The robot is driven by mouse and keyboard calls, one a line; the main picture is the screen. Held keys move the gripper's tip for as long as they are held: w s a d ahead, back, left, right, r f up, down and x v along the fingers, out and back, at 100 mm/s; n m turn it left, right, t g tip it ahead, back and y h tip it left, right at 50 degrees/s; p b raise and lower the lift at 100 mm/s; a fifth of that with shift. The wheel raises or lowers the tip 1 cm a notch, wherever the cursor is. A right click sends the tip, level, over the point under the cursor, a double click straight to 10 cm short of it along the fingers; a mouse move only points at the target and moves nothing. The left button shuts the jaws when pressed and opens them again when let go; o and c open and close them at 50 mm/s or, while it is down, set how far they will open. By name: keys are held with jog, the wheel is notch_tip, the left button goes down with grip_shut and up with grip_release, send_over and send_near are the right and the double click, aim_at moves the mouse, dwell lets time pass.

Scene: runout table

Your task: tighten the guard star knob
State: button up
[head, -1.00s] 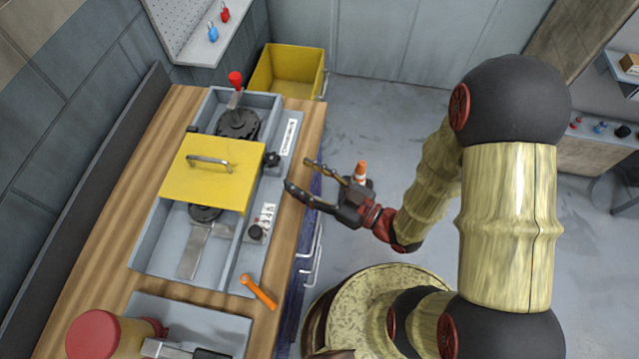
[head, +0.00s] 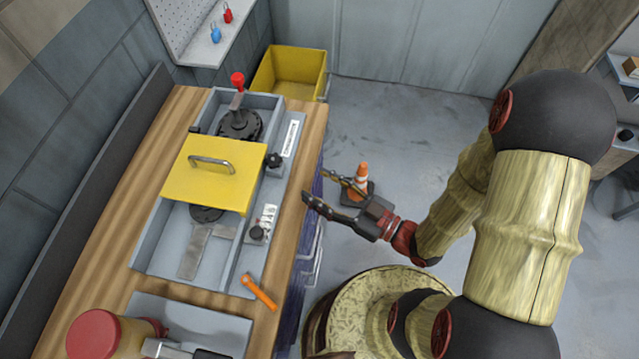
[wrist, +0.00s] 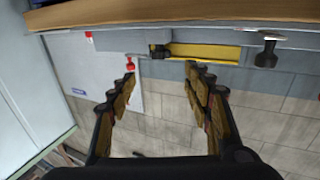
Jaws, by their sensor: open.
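The yellow guard (head: 205,187) with its grey bar handle sits across the grey machine housing on the bench. A black knob (head: 273,160) is at the guard's right corner; it also shows beside the yellow edge in the wrist view (wrist: 160,51). A second black knob (head: 256,233) stands lower on the side panel and shows at the right in the wrist view (wrist: 266,52). My gripper (head: 315,187) is open and empty, right of the bench edge and apart from both knobs. Its spread fingers (wrist: 160,82) lie below the first knob in the wrist view.
An orange-handled tool (head: 258,291) lies at the bench's front right. A lever with a red grip (head: 237,82) stands at the far end. A yellow bin (head: 290,75) is behind the bench. A traffic cone (head: 362,178) stands on the floor beyond my gripper.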

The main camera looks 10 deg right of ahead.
jog(key=n+g+y+b, duration=0.4)
jog(key=n+g+b, duration=0.2)
jog(key=g, duration=0.3)
send_near(274, 162)
jog(key=a, duration=0.2)
jog(key=w+a+b, duration=0.1)
jog(key=a, duration=0.1)
jog(key=a+b, duration=0.1)
jog(key=a, duration=0.1)
jog(key=shift+w+f, duration=0.3)
jog(key=shift+w, duration=0.05)
jog(key=shift+w+a+r+t, duration=0.1)
jog(key=shift+w+a+t, duration=0.1)
jog(key=shift+a+t, duration=0.4)
jog(key=shift+a, duration=0.15)
jog(key=shift+c, duration=1.1)
jog(key=c, duration=0.9)
